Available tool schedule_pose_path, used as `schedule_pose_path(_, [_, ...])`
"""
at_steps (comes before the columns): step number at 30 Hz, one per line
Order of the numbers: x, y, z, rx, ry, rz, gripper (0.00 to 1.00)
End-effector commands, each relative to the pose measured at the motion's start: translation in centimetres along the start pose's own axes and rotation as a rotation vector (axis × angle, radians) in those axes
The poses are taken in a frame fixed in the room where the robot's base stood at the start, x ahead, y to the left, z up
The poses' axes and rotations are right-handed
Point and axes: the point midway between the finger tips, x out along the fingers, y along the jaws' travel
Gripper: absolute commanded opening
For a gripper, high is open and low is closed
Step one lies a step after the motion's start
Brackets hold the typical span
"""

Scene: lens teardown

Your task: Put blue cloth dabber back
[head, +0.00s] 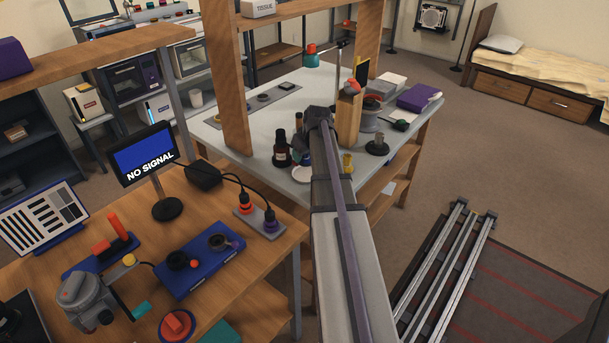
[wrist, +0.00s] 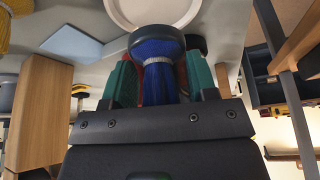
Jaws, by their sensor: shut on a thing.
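The blue cloth dabber (wrist: 157,62) is in the wrist view, a blue cloth bundle with a grey tie and a dark rounded end. My gripper (wrist: 161,85) is shut on it, with a green finger on each side. A white round dish (wrist: 152,10) shows just beyond the dabber's dark end; I cannot tell whether they touch. In the head view my arm reaches over the pale worktable (head: 235,135) and hides the fingers and the dabber. The white dish (head: 303,174) sits near the table's front edge there.
A dark bottle (head: 281,150) stands left of my arm. A wooden block (head: 348,118), a yellow item (head: 347,163) and a dark stand (head: 377,146) are close on the right. A wooden shelf post (head: 231,85) rises from the table.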

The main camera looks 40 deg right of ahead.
Motion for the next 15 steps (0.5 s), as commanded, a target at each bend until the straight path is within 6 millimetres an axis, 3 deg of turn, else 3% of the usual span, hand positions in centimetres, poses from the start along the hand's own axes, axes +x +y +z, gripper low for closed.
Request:
schedule_pose_path(2, [0.2, 0.0, 0.1, 0.000, 0.000, 0.000, 0.27])
schedule_pose_path(9, [4.5, 0.0, 1.9, 0.000, 0.000, 0.000, 0.27])
schedule_pose_path(15, [4.0, 0.0, 1.7, 0.000, 0.000, 0.000, 0.27])
